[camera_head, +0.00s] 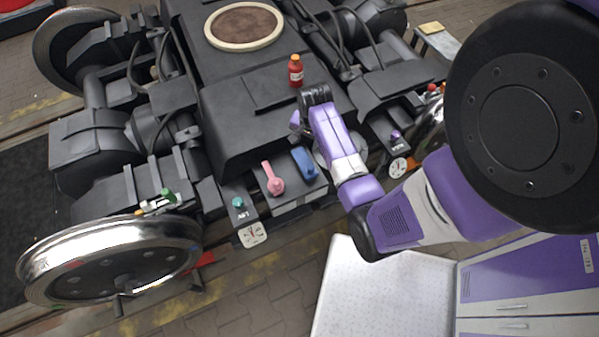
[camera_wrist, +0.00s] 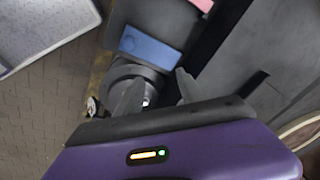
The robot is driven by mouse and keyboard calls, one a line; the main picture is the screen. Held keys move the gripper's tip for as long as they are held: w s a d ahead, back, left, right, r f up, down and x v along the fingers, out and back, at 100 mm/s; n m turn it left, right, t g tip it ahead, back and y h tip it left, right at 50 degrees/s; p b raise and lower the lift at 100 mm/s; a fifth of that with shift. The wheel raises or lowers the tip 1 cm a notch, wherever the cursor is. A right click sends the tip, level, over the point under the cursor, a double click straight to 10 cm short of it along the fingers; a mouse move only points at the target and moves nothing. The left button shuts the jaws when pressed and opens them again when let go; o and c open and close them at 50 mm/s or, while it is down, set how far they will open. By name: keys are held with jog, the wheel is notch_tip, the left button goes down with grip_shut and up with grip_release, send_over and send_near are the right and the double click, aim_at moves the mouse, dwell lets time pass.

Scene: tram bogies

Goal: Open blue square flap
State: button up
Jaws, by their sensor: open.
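The blue square flap (camera_head: 304,163) is on the front ledge of the dark bogie, right of a pink lever (camera_head: 272,180). It looks closed, but its hinge is too small to make out. In the wrist view the blue flap (camera_wrist: 147,47) lies beyond my fingertips, a little left of centre. My gripper (camera_wrist: 158,92) is open and empty, its two grey fingers apart and not visibly touching the flap. A round grey part (camera_wrist: 120,78) lies behind the left finger. In the head view my arm hides most of my gripper.
A red bottle (camera_head: 296,72) stands on the bogie behind my wrist. A teal knob (camera_head: 238,202) and a white gauge (camera_head: 253,236) are left of the pink lever. A white table (camera_head: 375,290) stands in front.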

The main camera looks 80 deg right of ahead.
jog(key=m+g+y, duration=0.1)
jog(key=y, duration=0.1)
send_over(311, 168)
jog(key=shift+w+d+f, duration=0.15)
jog(key=shift+f, duration=0.2)
jog(key=shift+w+d+f, duration=0.1)
jog(key=shift+f, duration=0.25)
jog(key=shift+s+a+f+m, duration=0.15)
jog(key=shift+s+a+m, duration=0.05)
jog(key=shift+m, duration=0.1)
notch_tip(311, 168, down, 8)
jog(key=shift+r, duration=0.25)
grip_shut()
dwell(0.3)
